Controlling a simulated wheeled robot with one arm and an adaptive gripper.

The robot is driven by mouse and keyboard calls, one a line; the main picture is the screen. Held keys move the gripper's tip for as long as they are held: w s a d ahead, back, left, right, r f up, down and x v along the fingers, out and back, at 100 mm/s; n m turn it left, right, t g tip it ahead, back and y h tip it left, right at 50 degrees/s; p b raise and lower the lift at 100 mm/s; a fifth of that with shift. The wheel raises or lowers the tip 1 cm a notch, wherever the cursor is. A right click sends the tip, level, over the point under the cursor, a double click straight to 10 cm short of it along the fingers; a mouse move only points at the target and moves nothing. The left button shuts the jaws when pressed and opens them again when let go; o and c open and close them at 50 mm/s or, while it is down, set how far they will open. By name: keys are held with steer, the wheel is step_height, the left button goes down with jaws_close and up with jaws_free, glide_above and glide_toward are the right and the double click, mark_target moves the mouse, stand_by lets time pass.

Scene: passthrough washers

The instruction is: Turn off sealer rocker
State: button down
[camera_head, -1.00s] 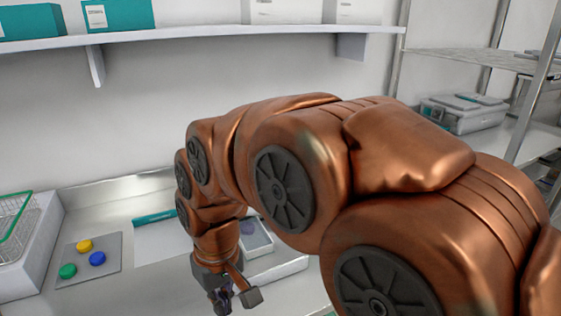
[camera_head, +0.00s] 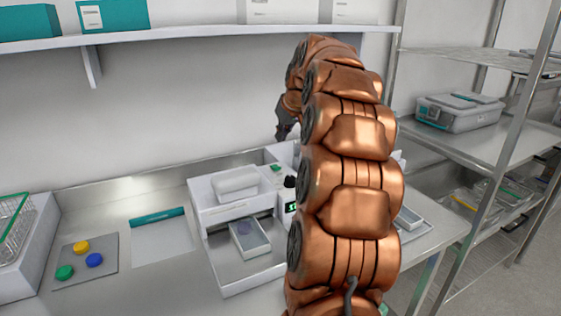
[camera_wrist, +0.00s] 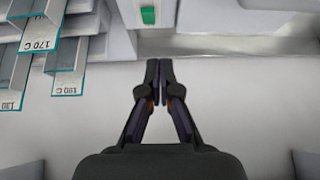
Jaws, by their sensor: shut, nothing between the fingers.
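The sealer (camera_head: 210,192) is a white machine on the bench in the head view, with a lit green display (camera_head: 291,207) and a dark knob on its front. A small green rocker (camera_head: 276,168) shows on its upper right part, near my arm. In the wrist view a green rocker on a white plate (camera_wrist: 148,15) is at the top edge, beyond the fingertips and apart from them. My gripper (camera_wrist: 159,70) is shut and empty. In the head view it is a dark shape (camera_head: 284,131) raised above the back of the sealer. My arm hides the sealer's right part.
A clear-lidded tray (camera_head: 249,240) sits in the sealer's front. A pad with yellow, blue and green buttons (camera_head: 84,262) lies at left. Metal labelled pieces (camera_wrist: 68,70) hang at upper left in the wrist view. A shelf (camera_head: 200,37) runs along the wall above.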

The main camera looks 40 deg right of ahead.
steer(key=shift+s+d+r, duration=0.1)
steer(key=shift+d+r, duration=0.05)
steer(key=shift+d, duration=0.4)
steer(key=shift+d+r, duration=0.15)
steer(key=shift+d, duration=0.4)
steer(key=p, duration=0.4)
glide_above(277, 166)
steer(key=s, duration=0.2)
steer(key=f, duration=0.9)
steer(key=shift+w+a, duration=0.2)
steer(key=shift+a, duration=0.05)
steer(key=shift+s+a+f, duration=0.15)
steer(key=shift+s+f, duration=0.1)
steer(key=shift+f, duration=0.45)
steer(key=shift+s+f+p, duration=0.1)
steer(key=shift+f+p, duration=0.2)
steer(key=shift+f, duration=0.65)
steer(key=shift+f, duration=0.1)
